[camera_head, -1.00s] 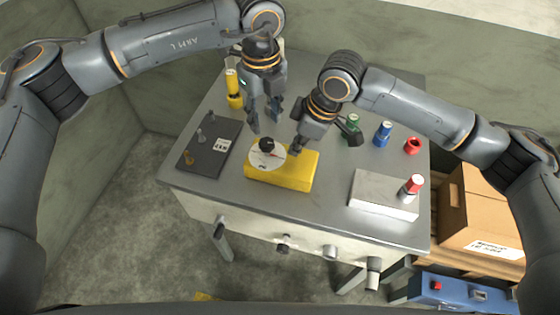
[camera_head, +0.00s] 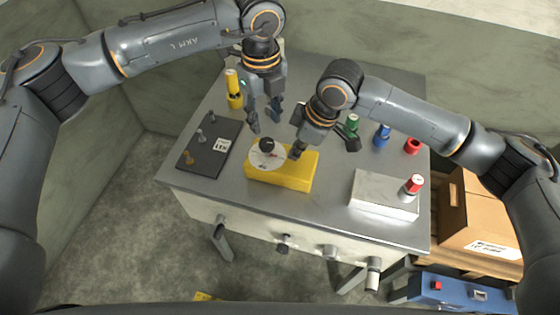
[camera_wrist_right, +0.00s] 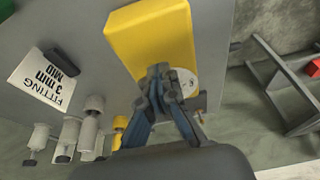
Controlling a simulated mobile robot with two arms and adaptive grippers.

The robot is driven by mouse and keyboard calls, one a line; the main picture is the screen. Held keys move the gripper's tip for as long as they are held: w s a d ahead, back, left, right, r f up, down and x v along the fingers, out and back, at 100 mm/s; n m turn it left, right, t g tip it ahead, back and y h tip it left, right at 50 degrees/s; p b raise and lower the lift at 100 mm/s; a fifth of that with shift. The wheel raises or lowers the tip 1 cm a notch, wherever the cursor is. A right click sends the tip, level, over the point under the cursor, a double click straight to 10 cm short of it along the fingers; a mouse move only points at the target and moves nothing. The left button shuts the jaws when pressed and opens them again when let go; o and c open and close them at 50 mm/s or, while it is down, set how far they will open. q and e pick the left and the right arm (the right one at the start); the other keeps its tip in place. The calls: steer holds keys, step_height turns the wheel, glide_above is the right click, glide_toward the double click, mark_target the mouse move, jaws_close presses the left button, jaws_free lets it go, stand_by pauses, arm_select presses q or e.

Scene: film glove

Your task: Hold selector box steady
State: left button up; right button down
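The yellow selector box (camera_head: 290,177) lies on the grey table, with a white dial (camera_head: 257,160) and black knob (camera_head: 267,144) at its left end. My left gripper (camera_head: 264,121) is open and empty, fingers pointing down just above and behind the knob, apart from it. My right gripper (camera_head: 296,152) has its fingertips together at the box, beside the dial's right edge; I cannot tell whether they touch. In the right wrist view, the right gripper's fingers (camera_wrist_right: 158,75) overlap the yellow box (camera_wrist_right: 150,35) and partly hide the white dial (camera_wrist_right: 187,82).
A dark plate (camera_head: 205,158) with small pegs lies left. A yellow cylinder (camera_head: 233,88) stands behind it. Green (camera_head: 352,123), blue (camera_head: 382,134) and red (camera_head: 412,146) pieces stand right. A white block (camera_head: 384,196) with a red-topped piece (camera_head: 411,185) is front right.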

steer(key=shift+f, duration=0.25)
steer(key=shift+f, duration=0.55)
steer(key=shift+s+f, duration=0.25)
steer(key=shift+f, duration=0.1)
stand_by(1.3)
